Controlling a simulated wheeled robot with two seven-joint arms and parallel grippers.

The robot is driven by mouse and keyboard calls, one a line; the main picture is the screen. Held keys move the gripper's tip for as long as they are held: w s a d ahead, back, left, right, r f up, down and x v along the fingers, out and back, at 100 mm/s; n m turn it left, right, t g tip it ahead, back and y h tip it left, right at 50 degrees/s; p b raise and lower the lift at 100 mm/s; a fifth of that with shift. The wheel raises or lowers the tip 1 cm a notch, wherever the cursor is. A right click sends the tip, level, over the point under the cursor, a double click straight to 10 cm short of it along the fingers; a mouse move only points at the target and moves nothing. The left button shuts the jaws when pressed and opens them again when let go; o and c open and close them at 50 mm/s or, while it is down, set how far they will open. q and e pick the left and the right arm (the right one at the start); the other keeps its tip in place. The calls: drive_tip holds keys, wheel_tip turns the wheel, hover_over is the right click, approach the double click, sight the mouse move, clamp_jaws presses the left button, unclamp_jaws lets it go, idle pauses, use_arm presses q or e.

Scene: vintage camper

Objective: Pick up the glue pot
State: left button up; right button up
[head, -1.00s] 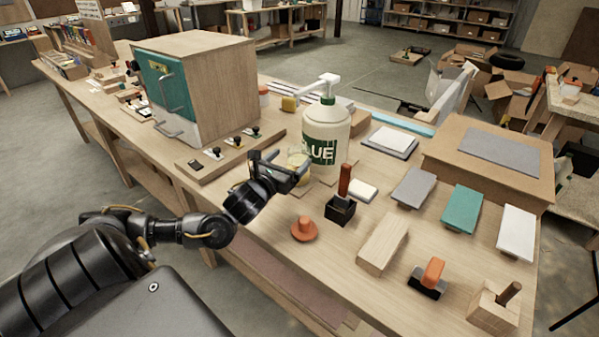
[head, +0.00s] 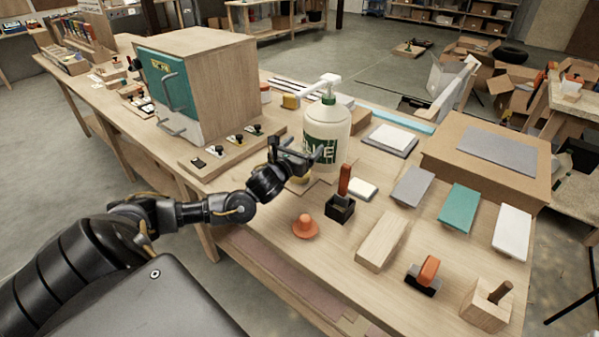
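My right gripper is not in view.
An orange knob-like piece (head: 305,227), a black holder with an upright handle (head: 340,208) and a white block (head: 363,189) stand near the pot. A wooden cabinet with a green door (head: 215,80) is behind left. Coloured slabs lie to the right.

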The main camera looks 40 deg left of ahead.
use_arm(q)
drive_tip(key=c, duration=1.5)
drive_tip(key=shift+c, duration=0.2)
drive_tip(key=shift+r, duration=0.15)
drive_tip(key=shift+r, duration=0.25)
wheel_tip(320, 180, up, 3)
drive_tip(key=shift+s+f+b, duration=0.1)
drive_tip(key=shift+f+b, duration=0.1)
drive_tip(key=shift+b, duration=0.7)
drive_tip(key=s+a+r+b, duration=0.2)
drive_tip(key=s+r+b, duration=0.2)
drive_tip(key=s+r, duration=0.5)
drive_tip(key=s, duration=0.4)
drive_tip(key=shift+s+r, duration=0.3)
